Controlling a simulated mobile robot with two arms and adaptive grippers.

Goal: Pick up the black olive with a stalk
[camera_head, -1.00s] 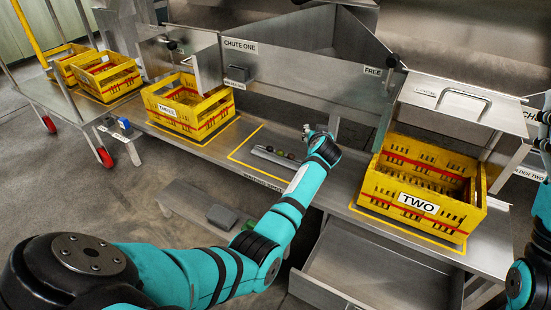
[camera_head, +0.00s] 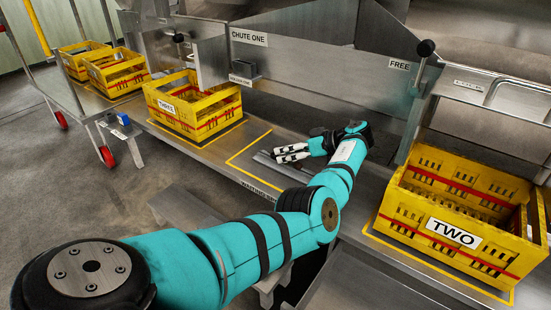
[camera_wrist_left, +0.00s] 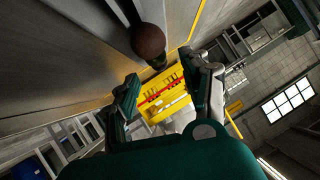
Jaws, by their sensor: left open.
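My left gripper (camera_head: 291,153) reaches over the yellow-outlined spot on the metal shelf, its fingers apart and pointing left. In the left wrist view, the open fingers (camera_wrist_left: 164,88) stand on either side of a gap with nothing held between them. A dark reddish-brown round thing (camera_wrist_left: 148,40) shows near the top of that view, above the gap and close to a grey surface. In the head view the hand hides the olives. My right gripper is out of view.
A narrow grey tray (camera_head: 264,158) lies under the hand. The yellow crate THREE (camera_head: 197,119) stands to its left, the crate TWO (camera_head: 450,236) to its right. The CHUTE ONE panel (camera_head: 300,60) rises behind. More yellow crates (camera_head: 117,70) stand at far left.

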